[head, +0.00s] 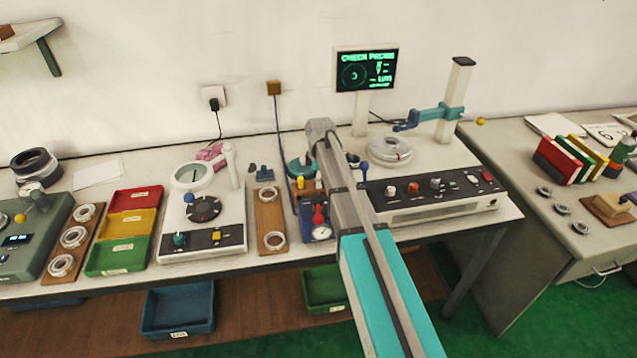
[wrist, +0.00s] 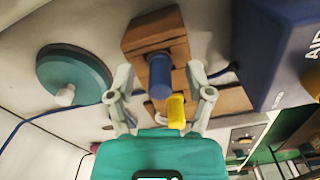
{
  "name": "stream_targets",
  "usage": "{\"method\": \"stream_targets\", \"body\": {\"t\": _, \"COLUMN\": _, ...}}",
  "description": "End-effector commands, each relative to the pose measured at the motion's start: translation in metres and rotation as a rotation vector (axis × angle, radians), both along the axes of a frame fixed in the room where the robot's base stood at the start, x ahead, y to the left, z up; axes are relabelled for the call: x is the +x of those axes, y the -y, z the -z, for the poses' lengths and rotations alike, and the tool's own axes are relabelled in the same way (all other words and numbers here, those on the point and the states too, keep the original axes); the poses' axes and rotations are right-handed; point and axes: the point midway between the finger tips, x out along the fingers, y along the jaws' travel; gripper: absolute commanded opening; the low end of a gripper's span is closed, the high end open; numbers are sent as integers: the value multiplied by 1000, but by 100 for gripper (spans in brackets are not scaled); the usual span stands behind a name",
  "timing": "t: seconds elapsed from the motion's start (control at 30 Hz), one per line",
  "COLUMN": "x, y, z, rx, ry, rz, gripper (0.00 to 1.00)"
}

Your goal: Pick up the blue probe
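In the wrist view, the blue probe (wrist: 160,76) stands in a wooden block (wrist: 157,34) with its rounded end towards the camera. My gripper (wrist: 158,84) is open, with one grey finger on each side of the blue probe. Gaps show between the fingers and the probe. A yellow probe (wrist: 176,110) stands close beside it, nearer my gripper's palm, also between the fingers. In the head view, my arm hides the gripper and the blue probe; part of the wooden block (head: 297,193) shows left of my arm.
A blue AIR box (wrist: 275,50) stands right of the block in the wrist view. A teal round base (wrist: 75,78) with a white knob lies to the left. In the head view, a control console (head: 435,195) is right of my arm and a ring board (head: 270,220) left.

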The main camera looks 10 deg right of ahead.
Motion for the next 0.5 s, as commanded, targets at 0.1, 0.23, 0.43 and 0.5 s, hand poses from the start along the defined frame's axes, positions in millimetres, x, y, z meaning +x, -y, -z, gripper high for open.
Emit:
{"method": "stream_targets", "body": {"t": 0.1, "x": 0, "y": 0, "z": 0, "rx": 0, "ry": 0, "rz": 0, "gripper": 47}}
{"method": "stream_targets", "body": {"t": 0.23, "x": 0, "y": 0, "z": 0, "rx": 0, "ry": 0, "rz": 0, "gripper": 23}}
{"method": "stream_targets", "body": {"t": 0.43, "x": 0, "y": 0, "z": 0, "rx": 0, "ry": 0, "rz": 0, "gripper": 0}}
{"method": "stream_targets", "body": {"t": 0.5, "x": 0, "y": 0, "z": 0, "rx": 0, "ry": 0, "rz": 1, "gripper": 0}}
